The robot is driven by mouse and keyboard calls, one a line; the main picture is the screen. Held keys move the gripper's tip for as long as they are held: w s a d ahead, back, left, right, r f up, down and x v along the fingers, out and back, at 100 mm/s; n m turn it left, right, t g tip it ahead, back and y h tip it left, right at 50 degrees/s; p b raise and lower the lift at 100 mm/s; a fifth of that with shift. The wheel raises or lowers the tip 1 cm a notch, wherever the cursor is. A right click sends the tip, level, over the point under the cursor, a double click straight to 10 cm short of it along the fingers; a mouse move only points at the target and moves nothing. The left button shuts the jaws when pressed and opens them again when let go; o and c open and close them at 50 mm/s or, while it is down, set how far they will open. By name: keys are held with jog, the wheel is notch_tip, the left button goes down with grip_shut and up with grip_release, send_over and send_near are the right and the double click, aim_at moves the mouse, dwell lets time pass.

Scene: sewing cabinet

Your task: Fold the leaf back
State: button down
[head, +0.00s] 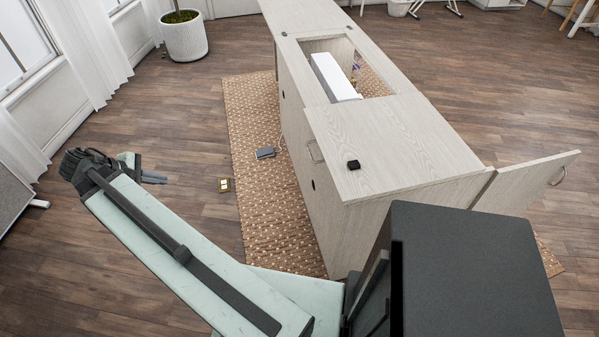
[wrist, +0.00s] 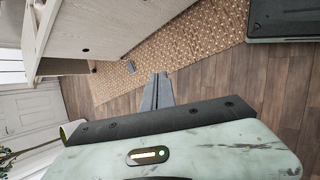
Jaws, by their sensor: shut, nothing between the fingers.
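The pale wood sewing cabinet (head: 315,208) stands right of centre in the head view. A flat pale panel (head: 400,140), which looks like the leaf, lies level over the cabinet's near end, beside the top opening; I cannot see its hinges clearly. A white machine (head: 333,78) sits down in the opening. My gripper (head: 158,180) is out to the left over the floor, well apart from the cabinet. In the wrist view my gripper (wrist: 157,82) has its fingers together and empty, with the cabinet (wrist: 85,25) at upper left.
A small black object (head: 353,164) lies on the panel. A cabinet door (head: 525,182) stands open at right. A patterned rug (head: 250,110) lies under the cabinet, with a grey pedal (head: 265,153) on it. Floor at left is mostly clear.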

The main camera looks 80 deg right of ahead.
jog(key=s+d+f+g+h+b, duration=0.1)
jog(key=s+d+f+g+b, duration=0.2)
jog(key=s+d+f+b, duration=0.4)
jog(key=s+d+f+g+h+b, duration=0.1)
jog(key=s+d+f+g+b, duration=0.15)
jog(key=s+d+b, duration=0.55)
jog(key=s+d+n+g+b, duration=0.15)
jog(key=s+d, duration=0.25)
jog(key=s, duration=0.4)
jog(key=s+d+g+b, duration=0.2)
jog(key=s+d+b, duration=0.1)
jog(key=s+d, duration=0.3)
jog(key=s+d+g+b, duration=0.2)
jog(key=s+d+b, duration=0.1)
jog(key=s, duration=0.6)
jog(key=r+p, duration=0.2)
jog(key=p, duration=0.1)
jog(key=a+r+p, duration=0.1)
jog(key=shift+w+r+y, duration=0.1)
jog(key=shift+w+y, duration=0.15)
jog(key=shift+y, duration=0.05)
